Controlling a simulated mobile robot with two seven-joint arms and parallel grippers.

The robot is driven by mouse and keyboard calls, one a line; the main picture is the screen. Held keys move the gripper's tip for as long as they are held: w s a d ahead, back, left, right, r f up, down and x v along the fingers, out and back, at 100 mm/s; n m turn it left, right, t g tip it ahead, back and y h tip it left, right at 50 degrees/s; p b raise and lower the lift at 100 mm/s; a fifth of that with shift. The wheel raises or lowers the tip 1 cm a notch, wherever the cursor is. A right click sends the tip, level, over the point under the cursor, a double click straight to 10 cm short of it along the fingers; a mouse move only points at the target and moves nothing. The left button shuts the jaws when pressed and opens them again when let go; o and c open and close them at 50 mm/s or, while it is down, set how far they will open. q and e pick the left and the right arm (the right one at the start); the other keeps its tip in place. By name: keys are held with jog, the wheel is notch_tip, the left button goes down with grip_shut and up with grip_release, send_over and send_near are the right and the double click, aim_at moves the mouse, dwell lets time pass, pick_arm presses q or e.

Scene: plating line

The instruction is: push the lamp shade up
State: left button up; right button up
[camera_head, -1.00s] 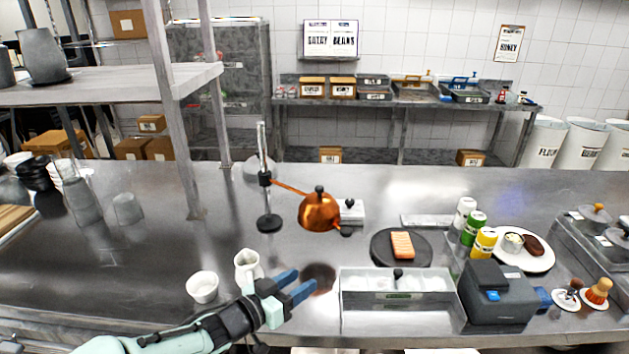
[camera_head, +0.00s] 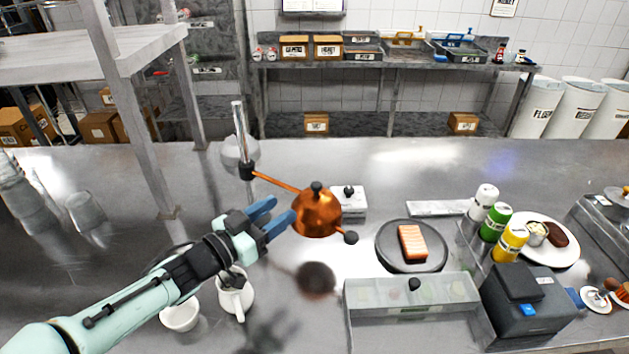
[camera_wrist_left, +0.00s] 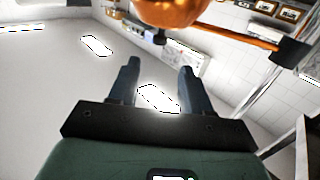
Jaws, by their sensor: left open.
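The copper lamp shade (camera_head: 316,214) hangs on an orange arm from a clamp on the upright metal post (camera_head: 240,130), above the steel counter. It has a dark knob on top and another dark knob at its lower right. My left gripper (camera_head: 280,217) is open and empty, just left of the shade in the head view, its blue fingers pointing toward it. In the left wrist view the shade (camera_wrist_left: 168,10) shows at the top edge, beyond the open fingers (camera_wrist_left: 157,75). A gap seems to lie between fingers and shade. My right gripper is out of view. My left arm hides the post's base.
A white jug (camera_head: 236,299) and white bowl (camera_head: 180,316) stand below my left arm. A dark round plate (camera_head: 385,255) with a salmon piece, a clear-lidded container (camera_head: 365,292) and several bottles are at right. A small white box (camera_head: 352,199) stands behind the shade.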

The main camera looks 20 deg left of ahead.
aim_at(313, 188)
pick_arm(q)
jog(key=x, duration=1.2)
jog(key=shift+s, duration=0.1)
grip_shut()
